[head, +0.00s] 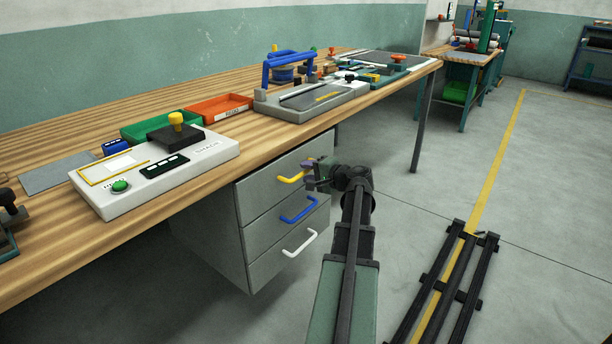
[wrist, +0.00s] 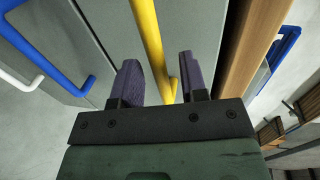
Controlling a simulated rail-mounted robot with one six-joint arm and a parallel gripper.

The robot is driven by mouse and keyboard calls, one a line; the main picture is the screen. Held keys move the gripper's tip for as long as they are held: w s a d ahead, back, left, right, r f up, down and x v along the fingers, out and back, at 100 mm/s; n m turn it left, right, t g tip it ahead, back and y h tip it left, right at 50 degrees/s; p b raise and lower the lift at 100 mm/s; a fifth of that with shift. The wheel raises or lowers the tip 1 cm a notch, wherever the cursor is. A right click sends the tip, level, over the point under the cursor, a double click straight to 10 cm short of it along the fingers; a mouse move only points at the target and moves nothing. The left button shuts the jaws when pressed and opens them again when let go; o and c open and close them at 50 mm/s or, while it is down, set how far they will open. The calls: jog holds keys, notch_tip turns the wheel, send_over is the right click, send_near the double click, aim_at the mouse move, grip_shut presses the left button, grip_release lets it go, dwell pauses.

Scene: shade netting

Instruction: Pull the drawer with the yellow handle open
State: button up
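The yellow handle (head: 289,180) is on the top drawer (head: 258,192) of a grey cabinet under the workbench. The drawer front looks flush with the drawers below. My gripper (head: 316,174) is at the handle's right end in the head view. In the wrist view, the yellow handle (wrist: 150,45) runs between the two purple fingers of my gripper (wrist: 158,78). The fingers are apart, with a gap visible on each side of the bar. Whether the fingertips reach past the bar is hard to tell.
A blue handle (head: 298,210) and a white handle (head: 300,244) are on the drawers below. The wooden bench top (head: 225,172) overhangs just above the top drawer. A bench leg (head: 424,120) stands to the right. The floor in front of the cabinet is clear apart from my rail.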

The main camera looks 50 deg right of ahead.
jog(key=shift+w+f, duration=0.1)
jog(key=shift+w, duration=0.55)
grip_shut()
jog(key=shift+s, duration=0.15)
